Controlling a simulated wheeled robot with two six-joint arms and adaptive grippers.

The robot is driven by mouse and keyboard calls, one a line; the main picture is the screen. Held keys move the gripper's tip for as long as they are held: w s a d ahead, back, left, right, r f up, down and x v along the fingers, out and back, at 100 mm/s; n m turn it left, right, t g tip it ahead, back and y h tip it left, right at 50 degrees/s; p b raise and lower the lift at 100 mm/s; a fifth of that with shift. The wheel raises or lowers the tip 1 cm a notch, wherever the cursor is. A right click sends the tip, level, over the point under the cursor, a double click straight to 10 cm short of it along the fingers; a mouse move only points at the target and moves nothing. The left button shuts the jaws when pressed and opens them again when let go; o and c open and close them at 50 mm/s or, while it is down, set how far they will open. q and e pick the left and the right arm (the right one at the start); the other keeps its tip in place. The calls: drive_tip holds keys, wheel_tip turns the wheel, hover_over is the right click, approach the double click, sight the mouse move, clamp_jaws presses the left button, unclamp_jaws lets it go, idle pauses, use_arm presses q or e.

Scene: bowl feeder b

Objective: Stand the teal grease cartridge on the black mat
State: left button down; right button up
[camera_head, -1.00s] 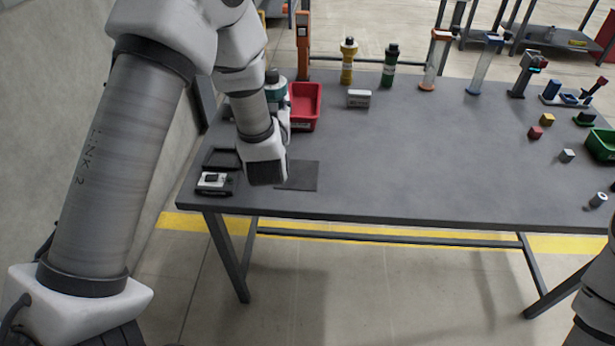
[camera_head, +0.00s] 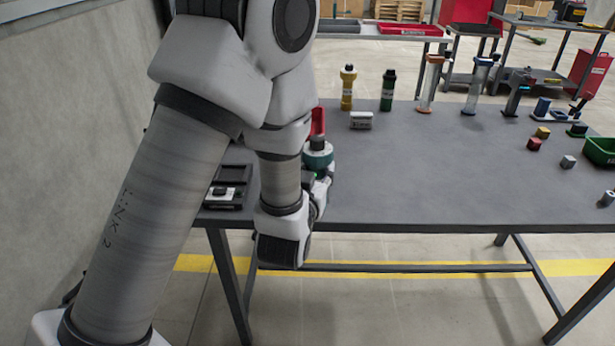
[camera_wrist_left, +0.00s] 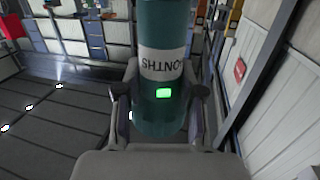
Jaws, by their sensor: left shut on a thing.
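The teal grease cartridge (camera_head: 318,159) shows its dark cap and teal upper part beside my left wrist in the head view. My left gripper (camera_head: 318,188) is shut on it, with its fingers partly hidden by the wrist. In the left wrist view the teal cartridge (camera_wrist_left: 161,30) stands between the two fingers (camera_wrist_left: 160,100), with a white label whose lettering is upside down. The cartridge looks roughly upright. Its lower end is hidden in the head view, so I cannot tell whether it touches anything. The black mat is not visible now. My right gripper is not in view.
A black tray (camera_head: 232,172) and a small black-and-white device (camera_head: 222,193) lie left of my wrist. The table's middle (camera_head: 450,175) is clear.

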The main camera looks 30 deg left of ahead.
use_arm(q)
drive_tip(key=w+a+f, duration=0.1)
drive_tip(key=w+a, duration=0.1)
drive_tip(key=w, duration=0.1)
drive_tip(key=w+a+f, duration=0.2)
drive_tip(key=w+a, duration=0.1)
drive_tip(key=w+a+f+p, duration=0.1)
drive_tip(key=w+a, duration=0.2)
drive_tip(key=shift+a+f, duration=0.2)
drive_tip(key=shift+f, duration=0.2)
drive_tip(key=c, duration=0.7)
unclamp_jaws()
drive_tip(key=shift+w, duration=0.1)
